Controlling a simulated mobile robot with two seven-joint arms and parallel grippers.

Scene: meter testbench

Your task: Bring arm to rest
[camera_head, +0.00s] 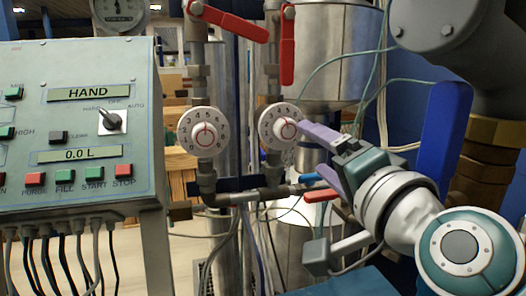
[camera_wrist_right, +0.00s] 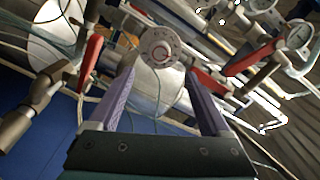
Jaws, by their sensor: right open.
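My right gripper (camera_head: 313,150) reaches in from the right in the head view. Its two purple fingers are spread, with nothing between them. The upper fingertip overlaps the right edge of the right white dial (camera_head: 281,126). In the right wrist view the open fingers (camera_wrist_right: 161,66) point towards a dial (camera_wrist_right: 160,46), which shows just beyond and between the tips. Whether a finger touches the dial cannot be told. My left gripper is not in view.
A control panel (camera_head: 75,130) with buttons and cables below stands at left. A second dial (camera_head: 203,131) is on the left pipe. Red levers (camera_head: 287,45) hang above, and another red lever (camera_head: 320,195) sits below the gripper. Pipes and loose wires crowd the area. A metal tank (camera_head: 335,50) stands behind.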

